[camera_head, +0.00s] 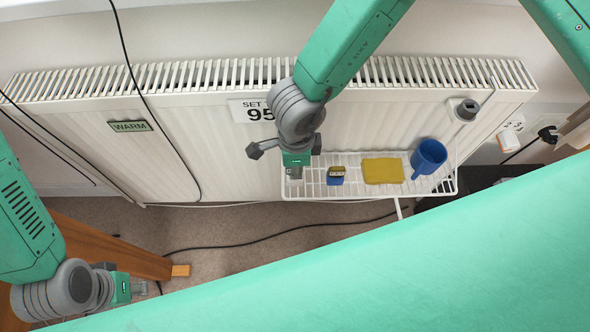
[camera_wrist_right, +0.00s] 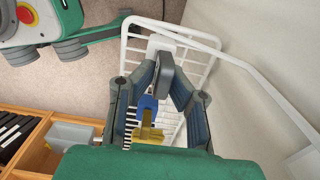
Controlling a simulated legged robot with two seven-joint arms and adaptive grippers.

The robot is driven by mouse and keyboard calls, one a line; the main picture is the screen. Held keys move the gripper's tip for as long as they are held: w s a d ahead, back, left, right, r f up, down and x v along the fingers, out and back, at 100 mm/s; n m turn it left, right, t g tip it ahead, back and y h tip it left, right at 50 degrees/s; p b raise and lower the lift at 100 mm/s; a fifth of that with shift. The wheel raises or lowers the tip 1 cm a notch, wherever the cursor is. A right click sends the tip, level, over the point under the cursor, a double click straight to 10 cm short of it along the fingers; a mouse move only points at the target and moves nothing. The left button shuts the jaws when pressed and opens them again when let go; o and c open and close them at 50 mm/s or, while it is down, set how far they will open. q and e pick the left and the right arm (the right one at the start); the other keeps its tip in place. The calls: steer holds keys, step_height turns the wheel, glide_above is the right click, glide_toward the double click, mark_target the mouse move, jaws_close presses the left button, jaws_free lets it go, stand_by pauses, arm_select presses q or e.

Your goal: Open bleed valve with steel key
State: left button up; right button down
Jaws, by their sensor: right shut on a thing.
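The radiator (camera_head: 170,150) fills the back of the head view. A grey round fitting with a dark centre, which looks like the bleed valve (camera_head: 466,109), sits at its right side. My right gripper (camera_wrist_right: 165,80) is shut on a grey rounded piece, probably the steel key (camera_wrist_right: 166,72), above the wire rack. In the head view my right gripper (camera_head: 296,170) hangs in front of the radiator, well left of the valve, and the held piece is not clear there. My left gripper (camera_head: 138,288) is low at the left; its jaws are too small to read.
A black cable hangs before the radiator. Wooden furniture (camera_head: 110,250) stands at lower left. A wall socket (camera_head: 513,126) is at right.

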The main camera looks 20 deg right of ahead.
steer(key=shift+a+r+p, duration=0.15)
steer(key=shift+r+p, duration=0.5)
steer(key=shift+r, duration=0.05)
steer(key=shift+a+r+p, duration=0.15)
steer(key=shift+r+p, duration=0.5)
steer(key=shift+r, duration=0.1)
steer(key=shift+d, duration=0.2)
